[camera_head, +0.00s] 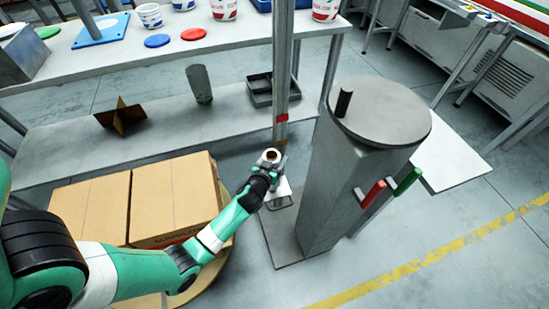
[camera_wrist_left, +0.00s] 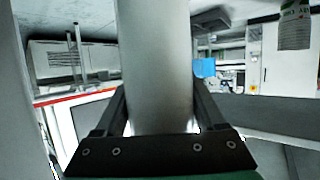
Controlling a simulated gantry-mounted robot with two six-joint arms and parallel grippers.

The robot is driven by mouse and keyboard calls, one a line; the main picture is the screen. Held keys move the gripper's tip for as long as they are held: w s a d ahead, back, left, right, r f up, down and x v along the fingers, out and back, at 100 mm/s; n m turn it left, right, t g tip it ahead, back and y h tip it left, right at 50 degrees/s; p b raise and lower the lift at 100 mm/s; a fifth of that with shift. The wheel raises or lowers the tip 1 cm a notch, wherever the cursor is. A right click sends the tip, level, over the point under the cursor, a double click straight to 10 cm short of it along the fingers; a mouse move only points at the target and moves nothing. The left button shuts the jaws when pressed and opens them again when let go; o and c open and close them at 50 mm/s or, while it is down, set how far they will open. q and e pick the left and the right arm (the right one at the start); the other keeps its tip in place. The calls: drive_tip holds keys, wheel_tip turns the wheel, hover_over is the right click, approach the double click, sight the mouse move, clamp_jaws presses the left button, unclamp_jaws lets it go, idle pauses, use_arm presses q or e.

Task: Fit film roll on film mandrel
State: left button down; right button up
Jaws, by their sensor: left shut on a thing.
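The film roll (camera_head: 272,156) is a pale cylinder with a brown core at its upper end. My left gripper (camera_head: 273,170) is shut around it and holds it roughly upright, left of the grey column. In the left wrist view the roll (camera_wrist_left: 155,65) fills the middle, between the fingers of my left gripper (camera_wrist_left: 158,108). A short black peg (camera_head: 343,103), which looks like the film mandrel, stands on the round grey plate (camera_head: 385,115) atop the column. The roll is apart from the peg. My right gripper is not in view.
The grey column (camera_head: 335,190) carries a red handle (camera_head: 373,193) and a green handle (camera_head: 407,181). A metal post (camera_head: 282,60) stands behind my gripper. Cardboard boxes (camera_head: 172,200) lie under my left arm. A long table (camera_head: 110,60) with tubs runs along the back.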

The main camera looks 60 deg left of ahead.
use_arm(q)
drive_tip(key=shift+f, duration=2.35)
unclamp_jaws()
drive_tip(key=p+v, duration=0.4)
drive_tip(key=v, duration=0.7)
drive_tip(key=shift+s, duration=0.2)
drive_tip(key=shift+d+r, duration=0.1)
drive_tip(key=shift+r, duration=0.05)
